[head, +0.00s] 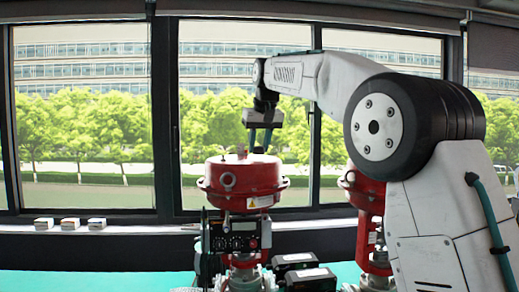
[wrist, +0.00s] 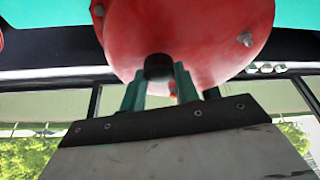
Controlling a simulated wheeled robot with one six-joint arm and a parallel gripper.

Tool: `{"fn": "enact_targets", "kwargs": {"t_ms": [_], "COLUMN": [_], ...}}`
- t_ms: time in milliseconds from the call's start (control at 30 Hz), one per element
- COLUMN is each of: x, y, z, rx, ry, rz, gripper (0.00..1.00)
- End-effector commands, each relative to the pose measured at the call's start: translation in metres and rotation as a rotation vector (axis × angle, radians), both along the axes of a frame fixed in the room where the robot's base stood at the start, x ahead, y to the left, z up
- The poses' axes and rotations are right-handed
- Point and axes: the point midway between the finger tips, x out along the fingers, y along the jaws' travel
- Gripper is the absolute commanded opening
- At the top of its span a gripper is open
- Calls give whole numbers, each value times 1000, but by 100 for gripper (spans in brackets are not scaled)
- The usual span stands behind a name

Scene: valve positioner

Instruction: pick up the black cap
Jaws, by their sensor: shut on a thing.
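The black cap (wrist: 158,67) shows in the wrist view between the two green fingers of my gripper (wrist: 159,84), against the red housing. My gripper is shut on it. In the head view my gripper (head: 260,138) points down just above the top of the red valve actuator (head: 243,183), and the cap (head: 258,150) is a small dark spot at the fingertips. I cannot tell whether the cap still touches the red housing. The red housing (wrist: 215,35) fills the top middle of the wrist view.
A positioner box with a display (head: 237,236) sits below the red actuator. A second red actuator (head: 366,190) stands to the right, partly behind my arm. Small white boxes (head: 70,224) line the sill at left. Windows close off the back.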

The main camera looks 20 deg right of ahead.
Motion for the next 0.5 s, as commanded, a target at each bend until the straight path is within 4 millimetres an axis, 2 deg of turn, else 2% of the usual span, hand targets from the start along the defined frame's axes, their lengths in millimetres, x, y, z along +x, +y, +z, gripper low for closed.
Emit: {"fn": "enact_targets", "kwargs": {"t_ms": [200,500], "x": [1,-37], "y": [0,13], "z": [22,25], "rx": [0,0], "ry": [-2,-1], "rz": [0,1], "gripper": [8,8]}}
